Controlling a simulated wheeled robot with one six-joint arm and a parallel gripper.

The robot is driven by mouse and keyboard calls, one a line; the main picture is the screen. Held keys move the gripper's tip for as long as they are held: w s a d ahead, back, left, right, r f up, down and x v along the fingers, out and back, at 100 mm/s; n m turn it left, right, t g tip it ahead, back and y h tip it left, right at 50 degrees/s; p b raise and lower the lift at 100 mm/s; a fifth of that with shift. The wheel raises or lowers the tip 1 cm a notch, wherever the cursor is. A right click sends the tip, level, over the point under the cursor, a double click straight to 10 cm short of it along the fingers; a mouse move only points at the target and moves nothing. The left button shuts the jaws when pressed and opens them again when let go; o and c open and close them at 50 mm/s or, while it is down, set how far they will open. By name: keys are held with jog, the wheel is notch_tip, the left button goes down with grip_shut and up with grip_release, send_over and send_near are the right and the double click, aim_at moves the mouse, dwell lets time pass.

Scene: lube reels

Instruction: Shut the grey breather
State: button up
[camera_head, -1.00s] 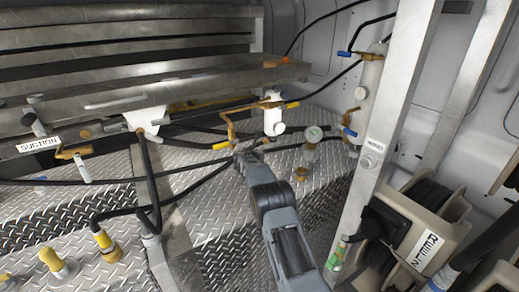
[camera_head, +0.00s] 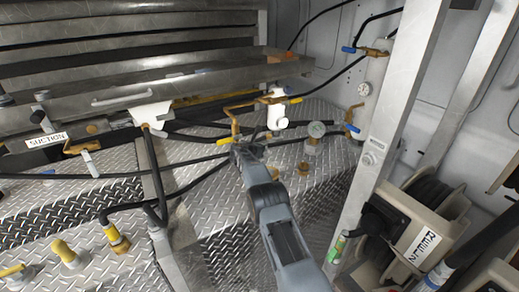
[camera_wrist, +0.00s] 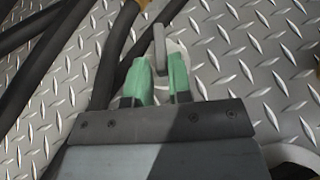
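In the wrist view a small grey upright lever (camera_wrist: 160,42), which looks like the grey breather's handle, stands on a pale round base (camera_wrist: 181,52) on the diamond-plate deck. My gripper (camera_wrist: 160,66) has its two green fingertips apart, with the lever's lower part in or just beyond the gap between them. I cannot tell whether they touch it. In the head view my gripper (camera_head: 243,148) is low over the deck, just beneath a yellow-handled brass valve (camera_head: 232,125). The breather is hidden there behind my gripper and arm.
Black hoses (camera_wrist: 118,45) run close left of the fingers. A metal post (camera_head: 385,130) and a hose reel (camera_head: 425,215) are at the right. Steel shelving (camera_head: 120,75) is behind.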

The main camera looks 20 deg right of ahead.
jog(key=o, duration=0.3)
jog(key=shift+f, duration=0.1)
jog(key=shift+a, duration=0.1)
jog(key=b+v, duration=0.2)
jog(key=v, duration=1.1)
jog(key=shift+s+a+r, duration=0.15)
jog(key=shift+a+r, duration=0.05)
jog(key=shift+a, duration=0.1)
